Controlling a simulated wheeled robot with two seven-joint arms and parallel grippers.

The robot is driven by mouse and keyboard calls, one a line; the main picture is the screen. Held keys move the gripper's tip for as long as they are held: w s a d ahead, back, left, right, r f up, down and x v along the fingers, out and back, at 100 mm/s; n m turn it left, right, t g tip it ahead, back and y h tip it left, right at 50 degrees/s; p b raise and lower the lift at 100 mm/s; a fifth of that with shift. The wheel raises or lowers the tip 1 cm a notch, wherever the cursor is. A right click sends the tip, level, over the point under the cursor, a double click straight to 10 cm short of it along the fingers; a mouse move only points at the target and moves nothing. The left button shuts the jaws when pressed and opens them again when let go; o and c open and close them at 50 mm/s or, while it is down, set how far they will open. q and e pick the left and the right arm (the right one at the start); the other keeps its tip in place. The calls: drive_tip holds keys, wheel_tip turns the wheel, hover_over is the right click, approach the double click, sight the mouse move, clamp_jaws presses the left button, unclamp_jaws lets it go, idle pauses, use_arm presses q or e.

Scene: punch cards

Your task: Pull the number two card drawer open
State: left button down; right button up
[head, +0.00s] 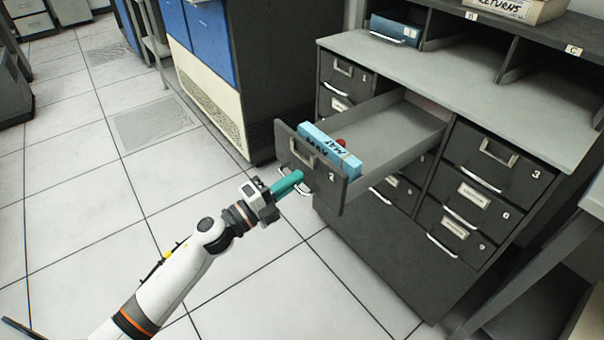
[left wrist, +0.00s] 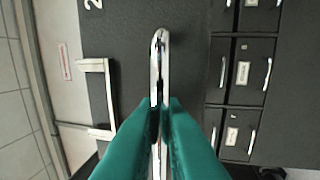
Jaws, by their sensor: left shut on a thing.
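The number two card drawer (head: 311,173) is pulled well out of the dark grey cabinet in the head view. Its front bears a "2", a label frame and a chrome bar handle. Inside are a light blue block of cards (head: 331,150) with black lettering, close behind the front, and a small red item (head: 341,142). My left gripper (head: 297,180) has teal fingers shut on the drawer's handle. In the left wrist view the chrome handle (left wrist: 159,70) runs between the teal fingertips (left wrist: 160,106), in front of the dark drawer face. My right gripper is not in view.
Other drawers, such as number three (head: 495,155), are shut beside and below. The grey cabinet top (head: 450,75) carries dark cubbyholes and a RETURNS box (head: 515,8). A blue and cream machine (head: 215,100) stands to the left. The tiled floor (head: 90,190) before the drawer is clear.

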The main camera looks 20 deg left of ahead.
use_arm(q)
drive_tip(key=shift+s+a+f, duration=0.1)
drive_tip(key=shift+s+a, duration=0.05)
drive_tip(key=shift+s, duration=0.15)
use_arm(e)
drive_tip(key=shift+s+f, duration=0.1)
use_arm(q)
drive_tip(key=c, duration=1.6)
unclamp_jaws()
drive_tip(key=shift+a, duration=0.1)
